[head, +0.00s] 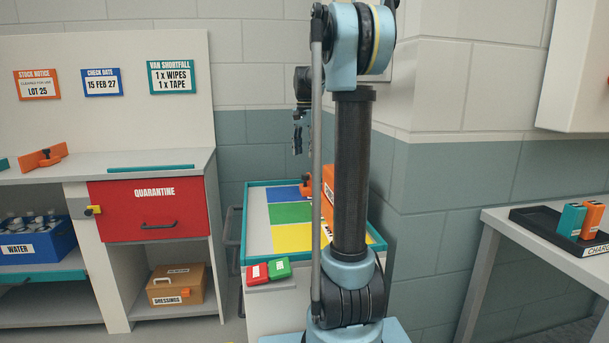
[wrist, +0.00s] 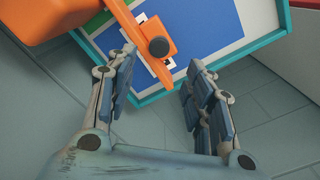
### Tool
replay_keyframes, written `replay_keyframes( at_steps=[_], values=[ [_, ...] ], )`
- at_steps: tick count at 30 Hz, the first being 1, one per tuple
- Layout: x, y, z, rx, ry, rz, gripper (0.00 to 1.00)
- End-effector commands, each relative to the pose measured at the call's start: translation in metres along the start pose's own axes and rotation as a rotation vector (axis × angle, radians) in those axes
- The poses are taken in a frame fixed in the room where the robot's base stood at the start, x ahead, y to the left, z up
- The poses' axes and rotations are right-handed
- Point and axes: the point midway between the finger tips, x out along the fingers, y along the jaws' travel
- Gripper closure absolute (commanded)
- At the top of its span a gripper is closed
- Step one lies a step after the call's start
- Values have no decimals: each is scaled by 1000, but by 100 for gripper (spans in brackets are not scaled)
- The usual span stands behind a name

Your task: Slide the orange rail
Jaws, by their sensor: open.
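An orange rail-like piece (wrist: 140,28) with a dark round knob (wrist: 158,47) lies over the blue panel of a teal-edged tray top in the wrist view. In the head view a small orange piece (head: 307,186) shows on that tray, partly hidden by my arm. I cannot tell for sure that it is the rail; a similar orange piece with a knob (head: 41,158) lies on the left bench. My gripper (wrist: 159,68) is open and empty, its fingertips apart near the tray edge and the knobbed piece. In the head view my gripper (head: 297,140) hangs above the tray.
The teal-edged tray top (head: 256,235) has blue, green and yellow panels. A larger orange body (wrist: 45,15) stands beside the knobbed piece. Red and green blocks (head: 268,270) sit at its front ledge. A red quarantine drawer (head: 150,212) is left; a wall corner is right.

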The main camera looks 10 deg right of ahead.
Motion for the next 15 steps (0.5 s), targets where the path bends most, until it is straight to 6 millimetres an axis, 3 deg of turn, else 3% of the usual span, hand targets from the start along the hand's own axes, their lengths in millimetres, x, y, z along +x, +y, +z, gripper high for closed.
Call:
replay_keyframes(
  at_steps=[9, 15],
  values=[
    [55, 0, 0, 0, 0, 0, 52],
    [80, 0, -1, 1, 0, 0, 52]
  ],
)
